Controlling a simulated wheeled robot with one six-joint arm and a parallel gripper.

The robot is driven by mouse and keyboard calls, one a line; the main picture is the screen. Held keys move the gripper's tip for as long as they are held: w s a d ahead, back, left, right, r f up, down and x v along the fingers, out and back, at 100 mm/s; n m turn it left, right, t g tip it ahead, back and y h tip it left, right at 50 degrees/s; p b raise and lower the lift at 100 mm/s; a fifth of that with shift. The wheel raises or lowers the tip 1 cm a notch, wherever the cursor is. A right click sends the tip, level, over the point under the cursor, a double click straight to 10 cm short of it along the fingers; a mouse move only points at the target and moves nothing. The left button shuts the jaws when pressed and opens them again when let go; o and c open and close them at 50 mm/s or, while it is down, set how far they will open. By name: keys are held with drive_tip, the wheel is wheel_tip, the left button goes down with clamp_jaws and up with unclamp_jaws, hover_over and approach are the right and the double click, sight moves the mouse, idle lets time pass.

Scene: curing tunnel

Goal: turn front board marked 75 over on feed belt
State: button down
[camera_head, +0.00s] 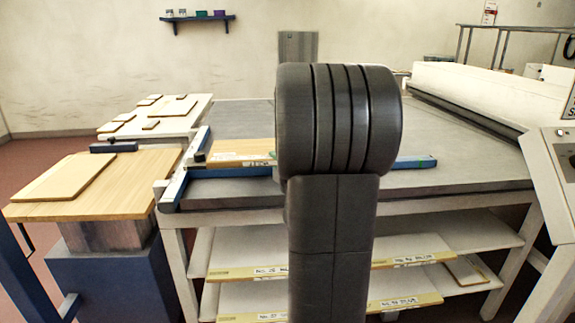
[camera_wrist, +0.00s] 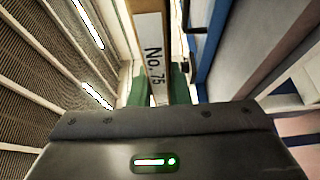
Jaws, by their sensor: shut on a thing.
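The board marked 75 (camera_head: 232,147) is pale wood and shows just left of my arm, over the grey feed belt (camera_head: 245,118) near its front edge. My arm hides its right part. It looks about level; I cannot tell whether it touches the belt. In the wrist view the board's narrow edge (camera_wrist: 146,5) with the white "No. 75" label (camera_wrist: 154,48) runs between the green fingers of my gripper (camera_wrist: 160,88), which is shut on it. In the head view the fingers are mostly hidden behind my arm.
A blue rail (camera_head: 228,172) runs along the belt's front. A wooden-topped stand (camera_head: 130,185) with a loose board (camera_head: 62,177) is at left. Behind it a white table (camera_head: 170,122) holds small boards. Shelves (camera_head: 468,238) below carry labelled boards. A white machine (camera_head: 465,92) stands right.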

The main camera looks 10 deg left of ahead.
drive_tip(key=shift+a+f, duration=0.1)
wheel_tip(320, 180, down, 10)
drive_tip(key=b, duration=0.5)
drive_tip(key=shift+f, duration=0.15)
drive_tip(key=shift+f+b, duration=0.6)
drive_tip(key=shift+b, duration=0.2)
idle(0.5)
drive_tip(key=c, duration=1.3)
unclamp_jaws()
drive_tip(key=shift+s, duration=0.1)
drive_tip(key=v, duration=1.3)
drive_tip(key=shift+s+d, duration=0.2)
drive_tip(key=shift+d, duration=0.15)
